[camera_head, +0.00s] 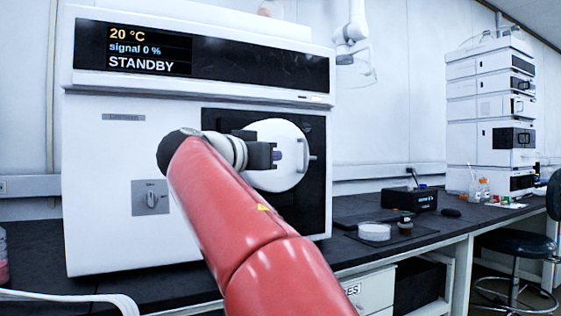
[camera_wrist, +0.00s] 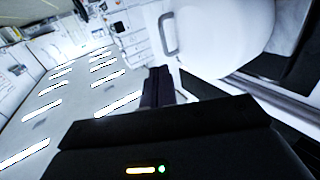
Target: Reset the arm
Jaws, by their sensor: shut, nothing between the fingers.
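My red arm (camera_head: 235,215) reaches up from the bottom of the head view to the front of a large white instrument. My gripper (camera_head: 278,156) is in front of the instrument's round white door (camera_head: 294,178), left of the door's handle (camera_head: 307,156). In the wrist view the fingers of my gripper (camera_wrist: 158,86) are together with nothing between them. The door (camera_wrist: 225,35) and its handle (camera_wrist: 168,35) lie beyond them there. I cannot tell whether the gripper touches the door.
The white instrument (camera_head: 95,170) shows "20 °C", "signal 0 %" and "STANDBY" on its display (camera_head: 150,50). A knob (camera_head: 151,198) sits at its lower left. Right along the dark bench are a clear dish (camera_head: 374,232), a black box (camera_head: 409,200) and a stacked instrument (camera_head: 490,110). A stool (camera_head: 515,243) stands at far right.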

